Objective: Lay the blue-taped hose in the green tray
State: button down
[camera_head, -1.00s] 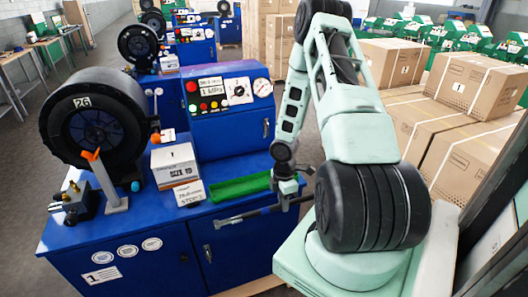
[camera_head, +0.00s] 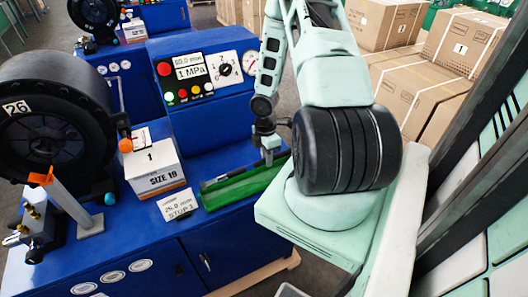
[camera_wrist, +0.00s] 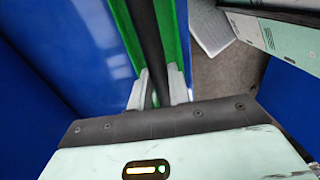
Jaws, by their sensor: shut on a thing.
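The green tray (camera_head: 242,192) lies on the blue bench beside the control box. The dark hose (camera_head: 216,181) lines up lengthwise with the tray and is in it or just above it; I cannot tell whether it touches the bottom. My gripper (camera_head: 268,158) is at the tray's far right end, shut on the hose. In the wrist view the hose (camera_wrist: 152,40) runs between my gripper's fingers (camera_wrist: 160,90), with the tray's green walls (camera_wrist: 129,32) on both sides. No blue tape is visible on the hose, and its far right end is hidden.
A black reel (camera_head: 45,135) and an orange-tipped stand (camera_head: 70,205) are further left. The blue control box (camera_head: 208,100) rises behind. Cartons (camera_head: 415,85) stand at the back right.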

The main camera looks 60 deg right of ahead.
aim_at(267, 178)
jog(key=shift+f+b, duration=3.25)
jog(key=shift+f, duration=0.05)
jog(key=shift+f+b, duration=0.3)
jog(key=shift+f, duration=0.1)
jog(key=c, duration=1.2)
grip_release()
jog(key=shift+c, duration=0.2)
jog(key=shift+r, duration=0.1)
jog(key=shift+r+p, duration=3)
jog(key=shift+p, duration=0.15)
jog(key=shift+f, duration=0.1)
